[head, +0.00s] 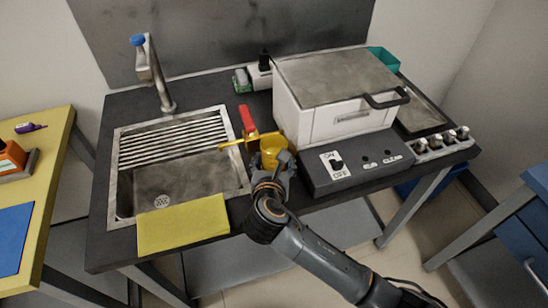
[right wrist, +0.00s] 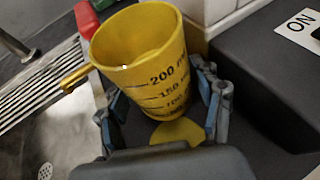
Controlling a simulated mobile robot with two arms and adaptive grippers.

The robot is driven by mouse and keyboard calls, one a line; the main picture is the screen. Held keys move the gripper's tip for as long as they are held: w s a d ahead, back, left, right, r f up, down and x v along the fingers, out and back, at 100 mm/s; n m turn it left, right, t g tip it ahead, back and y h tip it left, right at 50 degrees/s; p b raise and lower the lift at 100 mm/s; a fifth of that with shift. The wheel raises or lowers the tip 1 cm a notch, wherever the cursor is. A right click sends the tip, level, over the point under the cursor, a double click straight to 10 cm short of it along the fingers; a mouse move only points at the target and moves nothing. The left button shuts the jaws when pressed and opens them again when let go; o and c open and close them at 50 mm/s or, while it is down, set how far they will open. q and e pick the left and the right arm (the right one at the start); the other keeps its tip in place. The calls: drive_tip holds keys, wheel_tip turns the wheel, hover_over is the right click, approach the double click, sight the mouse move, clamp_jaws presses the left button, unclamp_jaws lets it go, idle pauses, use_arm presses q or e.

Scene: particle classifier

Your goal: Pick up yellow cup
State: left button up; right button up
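The yellow cup (head: 271,148) stands upright on the dark counter between the sink and the white box. In the right wrist view the yellow cup (right wrist: 140,62) shows black volume marks, and its handle points left. My right gripper (head: 270,172) is at the cup's near side. In the right wrist view my right gripper (right wrist: 163,100) has one finger on each side of the cup, with its blue inner pads visible. The fingers look apart from the cup's wall, though contact low down is hard to see. My left gripper is in neither view.
A sink (head: 125,190) is left of the cup, with a yellow cloth (head: 183,226) on its front edge. A red object (head: 246,118) lies close behind the cup. The white box (head: 335,122) and dark switch panel (head: 320,178) are close on the right.

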drive_tip(key=c, duration=0.9)
drive_tip(key=shift+r, duration=0.1)
